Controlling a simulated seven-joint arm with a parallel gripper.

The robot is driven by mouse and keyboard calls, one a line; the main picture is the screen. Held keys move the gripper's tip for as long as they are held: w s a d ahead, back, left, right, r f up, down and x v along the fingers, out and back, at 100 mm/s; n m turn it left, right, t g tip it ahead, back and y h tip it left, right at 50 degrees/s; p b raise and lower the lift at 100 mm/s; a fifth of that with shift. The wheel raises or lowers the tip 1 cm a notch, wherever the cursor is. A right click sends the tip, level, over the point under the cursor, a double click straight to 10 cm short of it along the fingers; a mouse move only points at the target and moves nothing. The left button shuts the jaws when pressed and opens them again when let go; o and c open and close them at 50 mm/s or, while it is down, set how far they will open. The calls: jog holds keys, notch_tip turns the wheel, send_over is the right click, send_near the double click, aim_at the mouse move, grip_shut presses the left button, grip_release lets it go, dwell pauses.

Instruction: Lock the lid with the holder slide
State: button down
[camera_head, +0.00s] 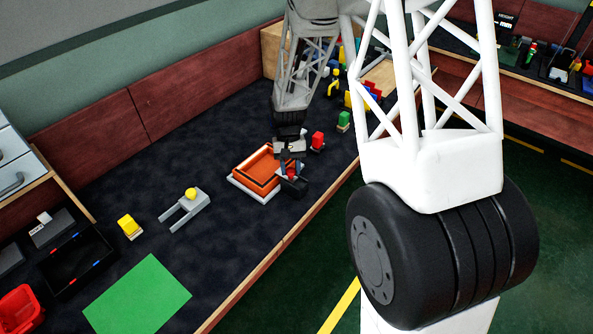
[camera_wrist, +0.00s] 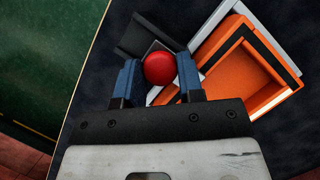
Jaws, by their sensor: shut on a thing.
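An orange box (camera_head: 259,169) sits on a white base plate (camera_head: 244,188) on the dark tabletop. In the wrist view the orange box (camera_wrist: 240,75) lies right of my gripper, with a recessed orange face and a dark strip along one side. My gripper (camera_wrist: 160,76) is shut on a round red knob (camera_wrist: 159,67), a blue finger on each side of it. Below the knob a dark grey part (camera_wrist: 138,38) lies beside the box's white plate; my fingers partly hide it. In the head view my gripper (camera_head: 291,169) is at the box's right corner. I cannot tell which part is the lid.
A grey forked piece with a yellow knob (camera_head: 191,194) lies to the left. A yellow block (camera_head: 129,226), a green sheet (camera_head: 137,294) and a black tray (camera_head: 75,265) are farther left. A red-topped piece (camera_head: 317,141) and a green-topped piece (camera_head: 343,121) stand behind my gripper. The table's front edge is close.

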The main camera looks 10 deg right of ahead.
jog(key=shift+w+a, duration=0.15)
jog(key=shift+w, duration=0.05)
jog(key=c, duration=0.8)
grip_release()
jog(key=shift+o, duration=0.2)
jog(key=shift+r, duration=0.15)
jog(key=v, duration=0.7)
jog(key=shift+r, duration=0.3)
jog(key=shift+w, duration=0.1)
